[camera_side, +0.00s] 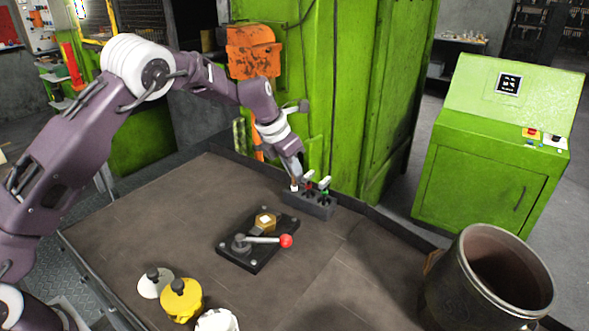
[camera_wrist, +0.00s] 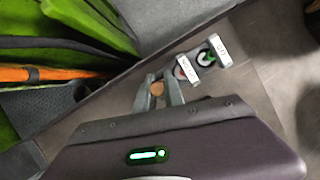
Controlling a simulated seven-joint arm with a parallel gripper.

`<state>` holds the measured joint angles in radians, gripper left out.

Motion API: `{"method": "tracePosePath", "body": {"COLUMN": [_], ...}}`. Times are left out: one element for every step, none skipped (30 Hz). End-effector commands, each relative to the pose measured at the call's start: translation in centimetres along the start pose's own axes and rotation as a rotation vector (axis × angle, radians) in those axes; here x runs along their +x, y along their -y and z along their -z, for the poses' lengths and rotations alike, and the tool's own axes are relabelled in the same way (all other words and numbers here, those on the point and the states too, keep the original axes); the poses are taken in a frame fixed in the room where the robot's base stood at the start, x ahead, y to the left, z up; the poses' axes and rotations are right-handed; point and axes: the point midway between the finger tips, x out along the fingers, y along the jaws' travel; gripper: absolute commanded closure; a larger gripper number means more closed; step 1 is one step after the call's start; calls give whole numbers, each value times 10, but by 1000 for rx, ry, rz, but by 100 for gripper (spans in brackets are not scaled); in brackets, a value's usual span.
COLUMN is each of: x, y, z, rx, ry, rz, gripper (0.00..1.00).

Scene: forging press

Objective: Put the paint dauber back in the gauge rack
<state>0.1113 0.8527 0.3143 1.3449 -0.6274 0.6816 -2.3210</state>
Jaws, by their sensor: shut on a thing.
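The gauge rack (camera_side: 320,210) is a dark block near the back edge of the table in the side view. Two gauges stand in it, one with red (camera_side: 309,184) and one with green (camera_side: 325,191). In the wrist view their white tags show, the red one's (camera_wrist: 187,67) and the green one's (camera_wrist: 220,50). My gripper (camera_side: 294,184) points down at the rack's left end. Its fingers (camera_wrist: 158,95) are shut on the paint dauber, whose round tan end (camera_wrist: 157,88) shows between them. A pale part of the dauber (camera_side: 294,189) shows below the fingers. Whether it sits in the rack is unclear.
A black fixture (camera_side: 249,255) with a red-knobbed lever (camera_side: 286,241) and a brass hex part (camera_side: 266,220) lies in front. A yellow pot (camera_side: 182,300) stands near the front edge, a metal drum (camera_side: 450,290) at right. The green press (camera_side: 350,90) rises behind the rack.

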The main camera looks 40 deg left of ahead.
Motion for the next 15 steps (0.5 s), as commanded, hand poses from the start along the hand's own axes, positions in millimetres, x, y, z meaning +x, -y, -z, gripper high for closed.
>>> {"method": "tracePosePath", "body": {"x": [1, 1, 2, 2, 3, 4, 4, 5, 5, 6, 6, 7, 8, 8, 9], "y": [0, 0, 0, 0, 0, 0, 0, 0, 0, 0, 0, 0, 0, 0, 0], "z": [0, 1, 1, 1, 1, 2, 2, 2, 2, 2, 2, 3, 3, 3, 4], "rx": [0, 0, 0, 0, 0, 0, 0, 0, 0, 0, 0, 0, 0, 0, 0], "ry": [0, 0, 0, 0, 0, 0, 0, 0, 0, 0, 0, 0, 0, 0, 0], "rz": [0, 0, 1, 1, 1, 1, 1, 1, 0, 0, 0, 0, 0, 0, 0], "gripper": [100, 100, 100, 100, 100, 100, 100, 100, 100, 100, 100, 100, 100, 100, 100]}}
